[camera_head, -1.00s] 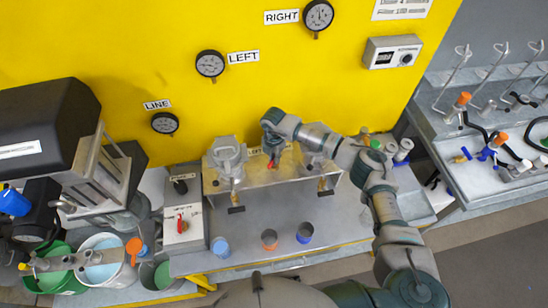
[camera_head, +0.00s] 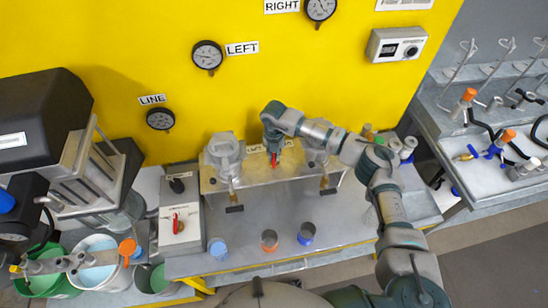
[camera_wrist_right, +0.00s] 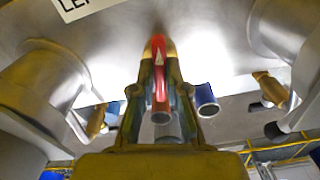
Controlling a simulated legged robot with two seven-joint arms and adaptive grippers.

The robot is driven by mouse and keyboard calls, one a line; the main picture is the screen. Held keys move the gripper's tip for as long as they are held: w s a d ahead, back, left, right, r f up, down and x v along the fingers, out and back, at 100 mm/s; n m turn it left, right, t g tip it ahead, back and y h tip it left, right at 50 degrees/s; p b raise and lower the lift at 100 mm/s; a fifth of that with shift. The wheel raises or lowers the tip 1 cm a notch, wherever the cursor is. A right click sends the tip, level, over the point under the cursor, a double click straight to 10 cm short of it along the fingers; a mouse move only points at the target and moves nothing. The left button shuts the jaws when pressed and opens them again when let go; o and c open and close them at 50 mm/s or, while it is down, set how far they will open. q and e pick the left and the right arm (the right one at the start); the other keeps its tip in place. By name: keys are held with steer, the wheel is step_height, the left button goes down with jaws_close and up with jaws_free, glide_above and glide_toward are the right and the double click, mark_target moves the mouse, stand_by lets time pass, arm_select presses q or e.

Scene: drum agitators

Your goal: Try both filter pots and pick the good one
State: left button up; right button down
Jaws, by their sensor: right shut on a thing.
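Two grey filter pots stand on a metal bench below the yellow wall: the left pot (camera_head: 224,152) and the right pot (camera_head: 316,157), which my right arm partly hides. Each has a brass tap underneath. My right gripper (camera_head: 273,150) is between the pots, shut on a red lever (camera_head: 274,160). In the right wrist view the fingers (camera_wrist_right: 160,88) close around the red lever (camera_wrist_right: 159,80). Gauges marked LEFT (camera_head: 208,55), RIGHT (camera_head: 320,9) and LINE (camera_head: 160,119) hang on the wall; their readings are too small to tell. My left gripper is out of view.
A blue cup (camera_head: 217,248), an orange cup (camera_head: 269,240) and a dark blue cup (camera_head: 306,234) stand along the bench front. A switch box with a red handle (camera_head: 178,222) is left of the pots. Buckets and dark machinery crowd the left. A side bench (camera_head: 490,165) holds hoses and fittings.

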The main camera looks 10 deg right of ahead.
steer(key=n+b, duration=0.2)
steer(key=shift+f+n, duration=0.3)
steer(key=shift+n, duration=0.1)
steer(key=n+b, duration=0.1)
steer(key=n, duration=0.1)
steer(key=shift+s+n+b, duration=0.1)
steer(key=shift+n+b, duration=0.2)
steer(key=shift+n, duration=0.1)
steer(key=n+b, duration=0.3)
steer(key=n, duration=0.2)
steer(key=shift+n, duration=0.4)
